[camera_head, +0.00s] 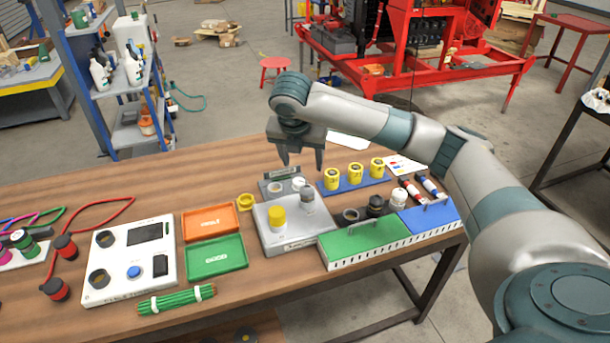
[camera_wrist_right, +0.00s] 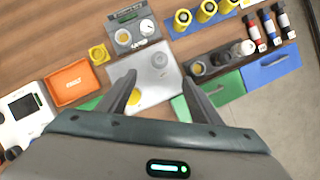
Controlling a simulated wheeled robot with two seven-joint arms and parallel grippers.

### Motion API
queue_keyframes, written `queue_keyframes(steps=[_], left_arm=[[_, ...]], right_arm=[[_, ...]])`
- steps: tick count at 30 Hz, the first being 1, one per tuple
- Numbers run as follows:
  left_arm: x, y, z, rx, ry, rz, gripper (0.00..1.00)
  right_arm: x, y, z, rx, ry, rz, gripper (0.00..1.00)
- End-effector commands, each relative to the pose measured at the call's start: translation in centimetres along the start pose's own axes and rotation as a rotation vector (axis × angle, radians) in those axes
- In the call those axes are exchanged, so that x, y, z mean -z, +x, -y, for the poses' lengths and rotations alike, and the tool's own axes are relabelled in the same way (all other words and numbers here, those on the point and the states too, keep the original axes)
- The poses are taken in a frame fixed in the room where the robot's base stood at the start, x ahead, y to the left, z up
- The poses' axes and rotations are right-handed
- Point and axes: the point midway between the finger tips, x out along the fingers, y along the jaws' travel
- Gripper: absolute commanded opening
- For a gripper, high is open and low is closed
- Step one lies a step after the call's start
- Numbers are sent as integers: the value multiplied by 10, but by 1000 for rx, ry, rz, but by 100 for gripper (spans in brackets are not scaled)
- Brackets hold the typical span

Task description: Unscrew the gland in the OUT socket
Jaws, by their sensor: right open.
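A light grey block (camera_head: 290,236) stands on the wooden table and carries a yellow cylindrical fitting (camera_head: 277,217) and a grey cylindrical fitting (camera_head: 307,203). No OUT label is readable, so I cannot tell which fitting is the gland in that socket. My right gripper (camera_head: 302,160) is open and empty, pointing down above the block's far side. In the right wrist view, its fingers (camera_wrist_right: 159,80) appear on either side of the block (camera_wrist_right: 168,85), with the grey fitting (camera_wrist_right: 160,60) beyond the tips and the yellow fitting (camera_wrist_right: 134,97) near the left finger. My left gripper is out of view.
A dark grey device (camera_head: 270,186) with a white knob is behind the block. A green bin (camera_head: 365,240) and blue bin (camera_head: 430,217) stand right. An orange tray (camera_head: 210,222) and green tray (camera_head: 216,258) lie left. Yellow cups (camera_head: 355,171) stand on a blue rack.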

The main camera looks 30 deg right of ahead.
Motion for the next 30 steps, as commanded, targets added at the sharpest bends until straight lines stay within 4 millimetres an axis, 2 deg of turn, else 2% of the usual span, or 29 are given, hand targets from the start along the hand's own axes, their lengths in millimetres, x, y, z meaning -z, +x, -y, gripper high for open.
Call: queue_keyframes(steps=[8,30], left_arm=[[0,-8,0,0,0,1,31],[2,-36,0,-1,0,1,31]], right_arm=[[0,26,1,3,0,-2,59],[0,143,0,1,0,-2,59]])
